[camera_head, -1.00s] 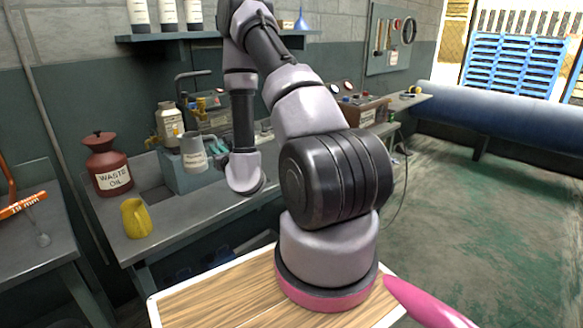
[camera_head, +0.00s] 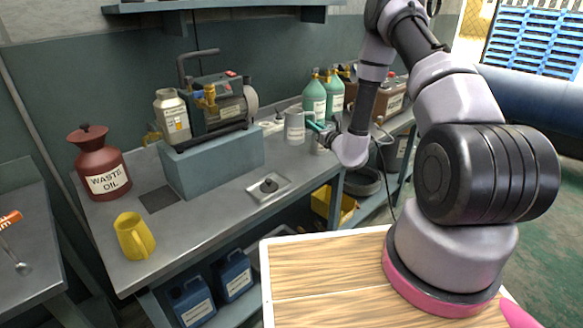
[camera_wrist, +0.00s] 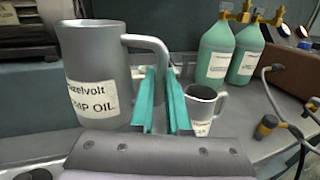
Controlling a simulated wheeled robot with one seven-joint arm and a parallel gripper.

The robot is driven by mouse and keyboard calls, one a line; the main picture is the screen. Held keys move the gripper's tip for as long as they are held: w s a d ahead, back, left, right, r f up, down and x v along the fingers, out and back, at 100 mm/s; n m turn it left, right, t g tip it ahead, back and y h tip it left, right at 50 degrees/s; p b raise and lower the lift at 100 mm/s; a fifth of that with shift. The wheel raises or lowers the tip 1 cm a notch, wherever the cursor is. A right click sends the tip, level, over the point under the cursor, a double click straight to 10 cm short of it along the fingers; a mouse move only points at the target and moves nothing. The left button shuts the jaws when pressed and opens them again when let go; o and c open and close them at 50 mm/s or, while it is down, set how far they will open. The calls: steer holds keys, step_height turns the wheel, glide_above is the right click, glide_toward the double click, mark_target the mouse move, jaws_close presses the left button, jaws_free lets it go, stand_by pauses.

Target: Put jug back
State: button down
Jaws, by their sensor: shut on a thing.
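My gripper (camera_wrist: 160,105) is shut on the handle of a grey metal jug (camera_wrist: 97,75) in the wrist view. Its label partly reads "MP OIL". The jug is upright. In the head view the jug (camera_head: 295,128) is at the tips of my gripper (camera_head: 317,127), over the back right part of the workbench (camera_head: 215,212). The jug appears raised above the bench; the exact gap is unclear. A smaller grey jug (camera_wrist: 204,106) with a label stands just right of my fingers in the wrist view. A yellow jug (camera_head: 134,238) stands at the bench's front left.
Two green bottles (camera_head: 314,97) stand behind my gripper. A pump (camera_head: 220,105) sits on a grey-blue block (camera_head: 213,163), beside a labelled canister (camera_head: 172,117). A red waste oil can (camera_head: 102,165) is at left. A small plate with a black knob (camera_head: 269,187) lies mid-bench.

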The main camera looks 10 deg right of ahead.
steer(key=shift+n+g+y, duration=0.4)
steer(key=shift+n+y, duration=0.3)
steer(key=shift+y, duration=0.1)
steer(key=shift+w+a+f, duration=0.35)
steer(key=shift+w+f, duration=0.1)
steer(key=shift+f, duration=1.55)
steer(key=shift+w+a+f, duration=0.3)
steer(key=shift+w+f, duration=0.2)
steer(key=shift+f, duration=1.5)
steer(key=shift+w+a+f, duration=0.35)
steer(key=shift+w+f, duration=0.1)
steer(key=shift+f, duration=1.55)
steer(key=shift+f, duration=0.15)
steer(key=c, duration=0.9)
jaws_free()
